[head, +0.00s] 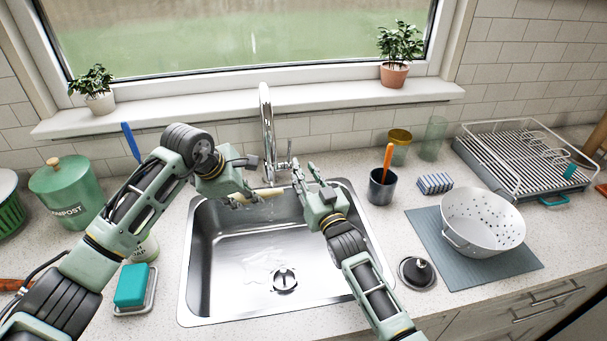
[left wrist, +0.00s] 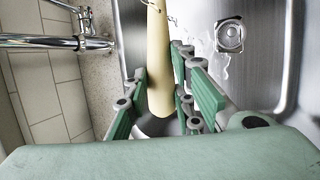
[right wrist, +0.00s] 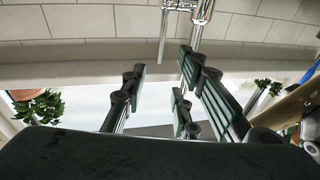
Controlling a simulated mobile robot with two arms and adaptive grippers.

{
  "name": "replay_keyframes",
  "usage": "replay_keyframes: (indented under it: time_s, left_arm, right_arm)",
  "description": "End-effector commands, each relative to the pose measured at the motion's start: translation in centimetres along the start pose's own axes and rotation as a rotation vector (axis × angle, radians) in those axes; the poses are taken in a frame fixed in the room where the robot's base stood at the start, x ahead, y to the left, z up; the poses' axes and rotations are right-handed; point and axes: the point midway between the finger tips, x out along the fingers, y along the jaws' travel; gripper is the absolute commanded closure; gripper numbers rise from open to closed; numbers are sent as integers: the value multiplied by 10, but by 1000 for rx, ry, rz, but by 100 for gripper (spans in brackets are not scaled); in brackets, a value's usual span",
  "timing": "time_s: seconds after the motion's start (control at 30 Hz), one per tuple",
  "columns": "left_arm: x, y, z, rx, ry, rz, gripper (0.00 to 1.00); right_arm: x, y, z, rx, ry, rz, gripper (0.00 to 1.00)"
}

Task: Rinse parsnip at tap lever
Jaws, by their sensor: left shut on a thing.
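The pale parsnip (head: 252,197) is held lengthwise between the fingers of my left gripper (head: 238,194), over the back of the sink basin below the tap. It fills the upper middle of the left wrist view (left wrist: 158,55). Clear water shows around it and on the basin floor. The chrome tap (head: 267,125) stands behind the sink, with its thin lever (head: 291,155) on its right side. My right gripper (head: 307,178) is open and empty close to the lever. In the right wrist view the lever (right wrist: 163,40) shows just beyond the parted fingers; contact is not clear.
The steel sink (head: 235,300) lies under both arms. To its right stand a dark cup (head: 381,190) with an orange handle, a striped sponge (head: 434,183), a white colander (head: 483,222) on a grey mat and a drain plug (head: 417,272). A teal sponge (head: 132,284) lies left.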

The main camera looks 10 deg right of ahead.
Motion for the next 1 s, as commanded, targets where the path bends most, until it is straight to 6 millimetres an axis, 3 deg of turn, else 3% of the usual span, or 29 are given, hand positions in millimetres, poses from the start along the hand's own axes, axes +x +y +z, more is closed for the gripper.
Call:
replay_keyframes:
  time_s: [0.47, 0.63, 0.8, 1.0]
  left_arm:
    - [0, 0, 0, 0, 0, 1, 100]
    - [0, 0, 0, 0, 0, 1, 100]
    - [0, 0, 0, 0, 0, 0, 100]
    - [0, 0, 0, 0, 0, 1, 100]
  right_arm:
    - [0, 0, 0, 0, 0, 0, 72]
    - [-1, 3, -2, 67, -11, 12, 87]
    - [-8, 16, -11, 399, -63, 65, 100]
    - [-27, 27, -22, 951, -144, 149, 100]
